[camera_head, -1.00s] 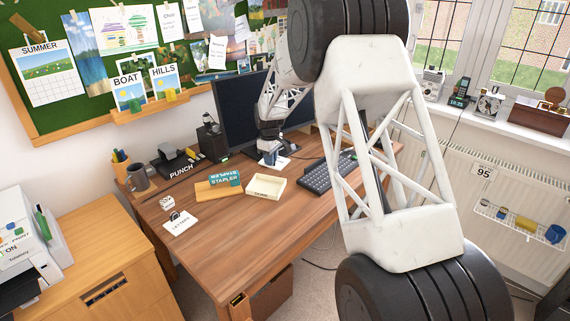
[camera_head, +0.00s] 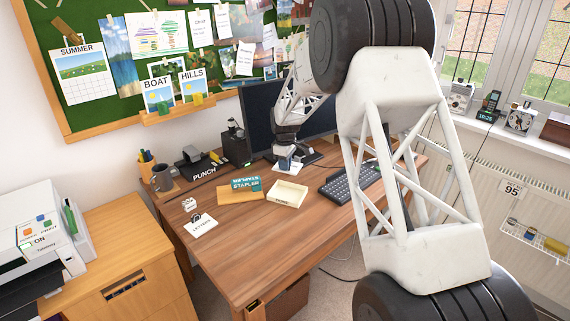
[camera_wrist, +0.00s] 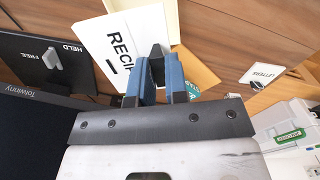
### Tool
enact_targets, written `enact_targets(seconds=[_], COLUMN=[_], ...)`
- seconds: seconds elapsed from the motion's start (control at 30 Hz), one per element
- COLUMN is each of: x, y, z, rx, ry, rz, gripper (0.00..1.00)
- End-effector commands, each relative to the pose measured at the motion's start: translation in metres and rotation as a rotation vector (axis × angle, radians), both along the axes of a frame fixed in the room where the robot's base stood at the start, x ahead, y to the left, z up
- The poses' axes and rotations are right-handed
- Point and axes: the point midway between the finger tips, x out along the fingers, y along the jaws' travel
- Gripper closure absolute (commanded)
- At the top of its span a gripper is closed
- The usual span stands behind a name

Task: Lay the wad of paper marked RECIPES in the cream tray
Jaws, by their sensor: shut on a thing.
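The wad of paper marked RECIPES (camera_wrist: 115,50) is white, with part of its lettering hidden by my gripper. My gripper (camera_wrist: 157,62) has its blue fingers shut on the wad's black clip. In the head view, my gripper (camera_head: 284,160) is just behind the cream tray (camera_head: 288,194), with the white wad (camera_head: 285,168) below it. I cannot tell from here how far the wad is above the desk. The tray is a shallow open box and looks empty. In the wrist view, part of the tray (camera_wrist: 164,18) shows beside the wad.
A LETTERS wad (camera_head: 201,223) lies front left. The keyboard (camera_head: 350,183) is to the right, the monitor (camera_head: 262,122) behind. The desk front is clear.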

Motion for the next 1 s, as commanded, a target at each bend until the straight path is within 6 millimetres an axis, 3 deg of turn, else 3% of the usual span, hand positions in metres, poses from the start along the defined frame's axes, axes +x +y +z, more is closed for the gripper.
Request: enact_targets(seconds=[1.0], x=[0.0], y=[0.0], z=[-0.066], rx=[0.0], ry=[0.0], rz=[0.0], gripper=[1.0])
